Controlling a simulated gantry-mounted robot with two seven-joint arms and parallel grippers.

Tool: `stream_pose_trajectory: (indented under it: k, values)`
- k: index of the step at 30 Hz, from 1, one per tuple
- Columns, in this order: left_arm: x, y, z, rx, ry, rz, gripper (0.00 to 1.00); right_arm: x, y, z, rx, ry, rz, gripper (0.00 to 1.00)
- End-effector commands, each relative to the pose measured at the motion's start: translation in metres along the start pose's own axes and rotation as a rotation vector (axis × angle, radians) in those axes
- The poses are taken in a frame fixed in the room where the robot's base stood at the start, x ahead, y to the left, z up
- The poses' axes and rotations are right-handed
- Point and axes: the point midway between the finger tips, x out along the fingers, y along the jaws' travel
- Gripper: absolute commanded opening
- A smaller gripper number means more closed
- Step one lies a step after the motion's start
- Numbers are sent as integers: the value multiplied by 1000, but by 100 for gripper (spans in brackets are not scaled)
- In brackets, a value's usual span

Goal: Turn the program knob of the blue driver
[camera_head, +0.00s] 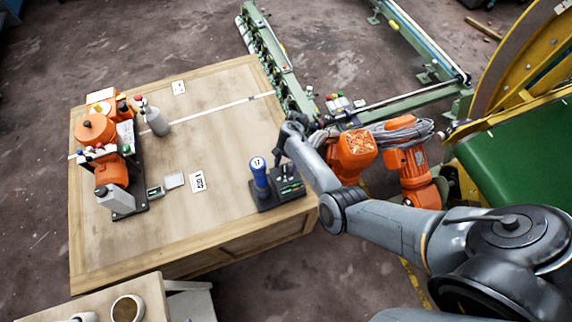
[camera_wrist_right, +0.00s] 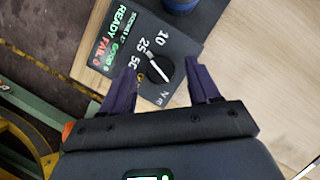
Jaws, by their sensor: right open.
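The blue driver (camera_head: 258,172) stands upright in a dark base box (camera_head: 266,199) near the table's right edge. Its blue lower part (camera_wrist_right: 180,4) shows at the top of the right wrist view. The black program knob (camera_wrist_right: 160,70) sits on the box's panel, with a white pointer line and the labels 10, 25, 50 and Nm around it. My right gripper (camera_wrist_right: 161,67) is open, one finger on either side of the knob in that view; contact cannot be told. In the head view my right gripper (camera_head: 281,155) is above the box. My left gripper is not in view.
An orange machine (camera_head: 97,130) and a grey bottle (camera_head: 155,120) stand on the table's left side. A small white card (camera_head: 198,182) lies left of the driver. The wooden table's (camera_head: 225,125) middle is mostly clear. A green conveyor frame (camera_head: 272,55) borders the table's back right.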

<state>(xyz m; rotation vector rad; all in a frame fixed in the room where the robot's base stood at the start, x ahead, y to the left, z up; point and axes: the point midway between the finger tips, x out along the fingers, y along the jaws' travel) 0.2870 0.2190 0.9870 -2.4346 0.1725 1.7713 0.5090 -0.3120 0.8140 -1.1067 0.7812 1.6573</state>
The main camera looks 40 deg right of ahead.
Motion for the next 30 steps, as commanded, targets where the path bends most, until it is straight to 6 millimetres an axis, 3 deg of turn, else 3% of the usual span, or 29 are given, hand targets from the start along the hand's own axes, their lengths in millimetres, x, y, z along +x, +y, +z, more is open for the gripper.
stream_pose_trajectory:
  k: [8, 19, 30]
  values:
    - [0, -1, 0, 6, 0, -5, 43, 0, 0, 0, -1, 0, 0, 60]
    - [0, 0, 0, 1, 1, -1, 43, 0, 0, 0, -1, 0, 0, 5]
    - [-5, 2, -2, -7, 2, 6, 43, -1, -1, 0, -64, 1, 27, 5]
